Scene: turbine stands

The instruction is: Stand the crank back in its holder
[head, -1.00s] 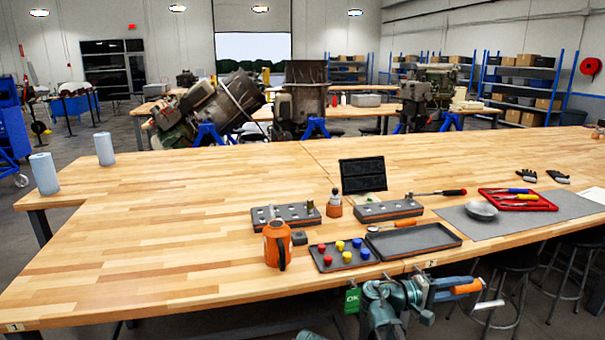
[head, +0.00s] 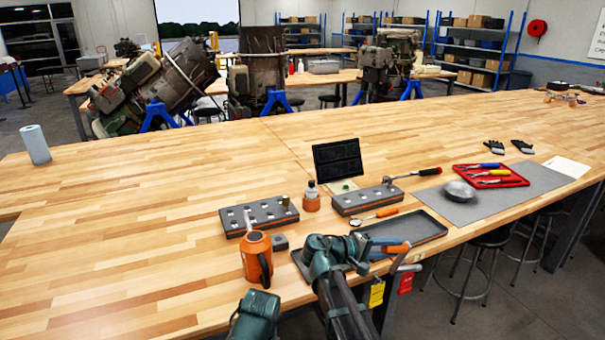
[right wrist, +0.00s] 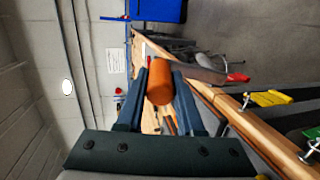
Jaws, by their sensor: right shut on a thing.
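My right gripper (head: 386,252) is shut on the crank's orange grip (head: 395,247), near the front edge of the bench. In the right wrist view the orange grip (right wrist: 160,82) sits between the two fingers, and the crank's grey metal arm (right wrist: 203,72) extends to the right. I cannot tell which, if either, is the crank's holder. My left gripper is out of view.
An orange mug-like can (head: 257,258) and an orange bottle (head: 311,198) stand near the blocks. A dark tray (head: 425,226) lies behind my right gripper.

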